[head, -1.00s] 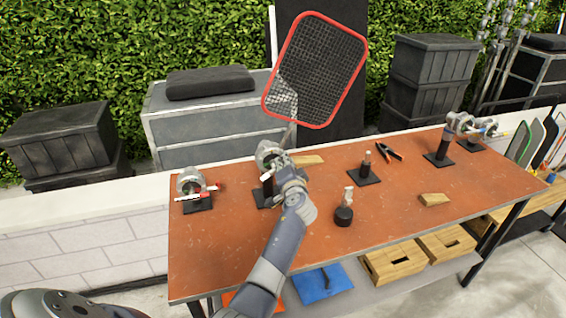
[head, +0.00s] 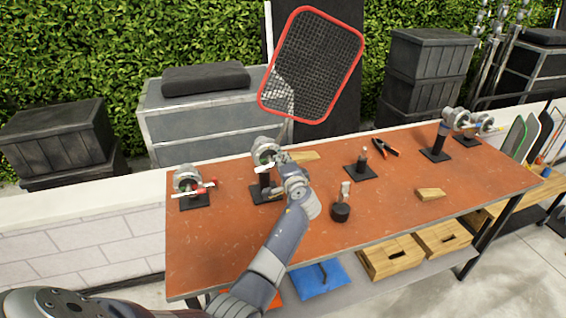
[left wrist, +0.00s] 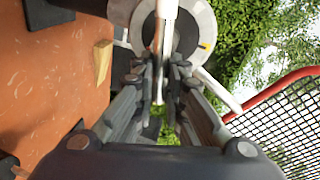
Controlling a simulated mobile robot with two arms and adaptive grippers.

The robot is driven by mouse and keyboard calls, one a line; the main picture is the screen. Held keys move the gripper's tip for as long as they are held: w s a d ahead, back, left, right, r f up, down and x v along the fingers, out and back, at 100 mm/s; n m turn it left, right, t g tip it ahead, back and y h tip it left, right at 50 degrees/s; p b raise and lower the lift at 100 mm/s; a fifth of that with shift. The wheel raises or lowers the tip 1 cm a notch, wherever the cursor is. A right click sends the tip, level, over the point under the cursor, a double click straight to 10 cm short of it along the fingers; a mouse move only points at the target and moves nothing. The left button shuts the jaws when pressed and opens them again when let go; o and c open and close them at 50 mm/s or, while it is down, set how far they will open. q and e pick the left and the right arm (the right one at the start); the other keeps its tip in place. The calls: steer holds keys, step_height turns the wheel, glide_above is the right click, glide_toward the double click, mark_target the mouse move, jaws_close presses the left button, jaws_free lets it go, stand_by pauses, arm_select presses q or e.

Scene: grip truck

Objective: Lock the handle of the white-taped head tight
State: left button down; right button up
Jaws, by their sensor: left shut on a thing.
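A grey round grip head (head: 264,150) stands on a black base plate near the table's back edge, left of centre. My left gripper (head: 284,163) is at its right side and partly hides it. In the left wrist view, the head's round plate (left wrist: 206,32) is straight ahead, and a pale handle (left wrist: 167,40) runs down between the fingers of my left gripper (left wrist: 160,75). The fingers are shut on this handle. Whether the pale colour is tape is hard to tell. Another head (head: 187,181) with a red and white handle stands at the left. My right gripper is out of view.
A red-framed mesh screen (head: 314,65) rises just behind the held head. Wooden wedges (head: 430,194), pliers (head: 385,147) and small black stands (head: 340,211) lie on the orange table (head: 240,255). More heads (head: 452,118) stand at the far right.

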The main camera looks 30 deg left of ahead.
arm_select(q)
steer(key=shift+a+r, duration=0.1)
steer(key=shift+a, duration=0.05)
steer(key=c, duration=1.8)
jaws_free()
steer(key=shift+o, duration=0.8)
steer(key=shift+w, duration=0.1)
steer(key=v, duration=1.2)
